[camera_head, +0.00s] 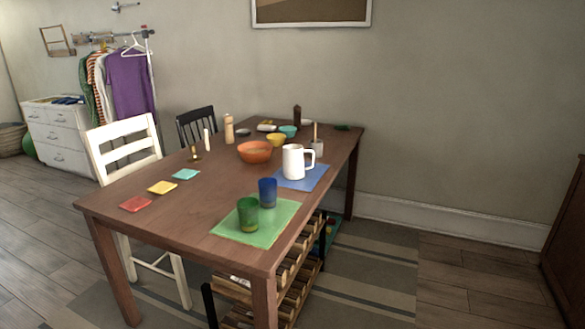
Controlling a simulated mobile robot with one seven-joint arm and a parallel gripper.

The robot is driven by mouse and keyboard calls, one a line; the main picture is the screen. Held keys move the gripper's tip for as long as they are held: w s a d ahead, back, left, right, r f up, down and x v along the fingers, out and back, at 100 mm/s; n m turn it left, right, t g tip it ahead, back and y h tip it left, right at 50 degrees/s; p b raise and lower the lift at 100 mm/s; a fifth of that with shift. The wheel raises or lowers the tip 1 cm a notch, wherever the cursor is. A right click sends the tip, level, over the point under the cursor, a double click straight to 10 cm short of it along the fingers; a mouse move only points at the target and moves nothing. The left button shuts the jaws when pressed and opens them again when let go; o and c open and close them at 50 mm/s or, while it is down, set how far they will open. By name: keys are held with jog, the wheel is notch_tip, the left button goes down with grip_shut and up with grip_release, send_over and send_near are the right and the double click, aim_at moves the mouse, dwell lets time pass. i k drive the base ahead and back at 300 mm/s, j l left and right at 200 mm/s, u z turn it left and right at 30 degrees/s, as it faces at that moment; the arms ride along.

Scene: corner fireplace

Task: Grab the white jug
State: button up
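The white jug (293,163) stands upright on the wooden table (215,190), right of the middle. Its handle points to the right. It stands on or at the left edge of a blue placemat (313,180). Its near side is unobstructed in this view. My gripper is not in view.
A blue cup (267,192) and a green cup (248,214) stand by the green placemat (278,217) in front of the jug. An orange bowl (255,152) is behind left. A white chair (125,150) stands at the table's left. Floor right of the table (450,260) is clear.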

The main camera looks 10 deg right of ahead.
aim_at(292, 155)
jog(key=i+l, duration=0.4)
jog(key=i+l+u, duration=0.1)
jog(key=i+l, duration=0.3)
jog(key=l, duration=0.15)
jog(key=i+l, duration=0.4)
jog(key=i+l+u, duration=0.1)
jog(key=i+l, duration=0.3)
jog(key=l, duration=0.15)
jog(key=i+l, duration=0.35)
jog(key=l, duration=0.2)
jog(key=i+l+u, duration=0.1)
jog(key=i+l, duration=0.25)
jog(key=l, duration=0.15)
